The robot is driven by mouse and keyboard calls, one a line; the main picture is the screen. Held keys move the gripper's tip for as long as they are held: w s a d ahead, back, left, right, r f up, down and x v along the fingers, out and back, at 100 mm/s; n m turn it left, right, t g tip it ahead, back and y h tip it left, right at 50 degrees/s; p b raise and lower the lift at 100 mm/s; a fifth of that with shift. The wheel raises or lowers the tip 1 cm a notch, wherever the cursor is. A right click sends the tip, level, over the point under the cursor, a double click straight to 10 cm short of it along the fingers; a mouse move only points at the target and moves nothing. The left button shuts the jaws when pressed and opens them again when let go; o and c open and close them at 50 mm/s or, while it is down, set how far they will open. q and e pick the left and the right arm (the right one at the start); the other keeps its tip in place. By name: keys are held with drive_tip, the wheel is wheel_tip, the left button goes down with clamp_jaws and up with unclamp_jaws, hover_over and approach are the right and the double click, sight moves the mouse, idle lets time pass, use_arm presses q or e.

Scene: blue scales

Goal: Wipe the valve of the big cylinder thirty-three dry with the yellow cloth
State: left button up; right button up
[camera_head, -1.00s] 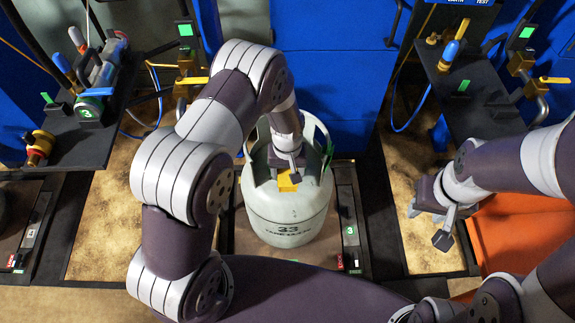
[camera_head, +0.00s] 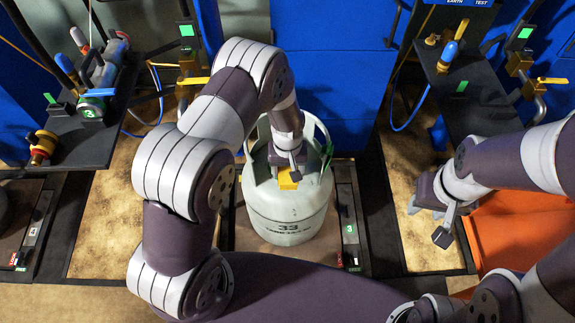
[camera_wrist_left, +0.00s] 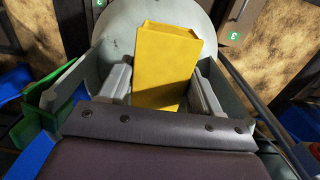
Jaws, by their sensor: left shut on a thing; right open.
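My left gripper (camera_head: 285,165) reaches down inside the collar and is shut on the yellow cloth (camera_head: 288,180), a block-like piece. In the left wrist view the yellow cloth (camera_wrist_left: 165,65) sits between the two grey fingers (camera_wrist_left: 158,88), with the cylinder top behind it. The valve is hidden under the cloth and gripper; whether the cloth touches it I cannot tell. My right gripper (camera_head: 442,222) is open and empty at the right.
A dark shelf (camera_head: 75,145) with a hose coupling and brass fittings is at left. Another dark shelf (camera_head: 475,95) with fittings is at right. An orange surface (camera_head: 505,235) lies beneath my right arm. Blue panels (camera_head: 345,90) stand behind the cylinder.

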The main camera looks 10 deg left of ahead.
use_arm(q)
drive_tip(key=shift+w+r, duration=0.1)
drive_tip(key=shift+w, duration=0.3)
drive_tip(key=shift+w+a+r, duration=0.1)
drive_tip(key=shift+w+a, duration=0.15)
drive_tip(key=shift+w, duration=0.35)
drive_tip(key=shift+s+d+r+p, duration=0.15)
drive_tip(key=shift+s+d+p, duration=0.1)
drive_tip(key=shift+s+p, duration=0.4)
drive_tip(key=shift+w+a, duration=0.25)
drive_tip(key=shift+w, duration=0.4)
drive_tip(key=shift+s+d+r, duration=0.2)
drive_tip(key=shift+s, duration=0.35)
drive_tip(key=shift+s+f+p, duration=0.1)
drive_tip(key=shift+s+p, duration=0.15)
drive_tip(key=shift+p, duration=0.05)
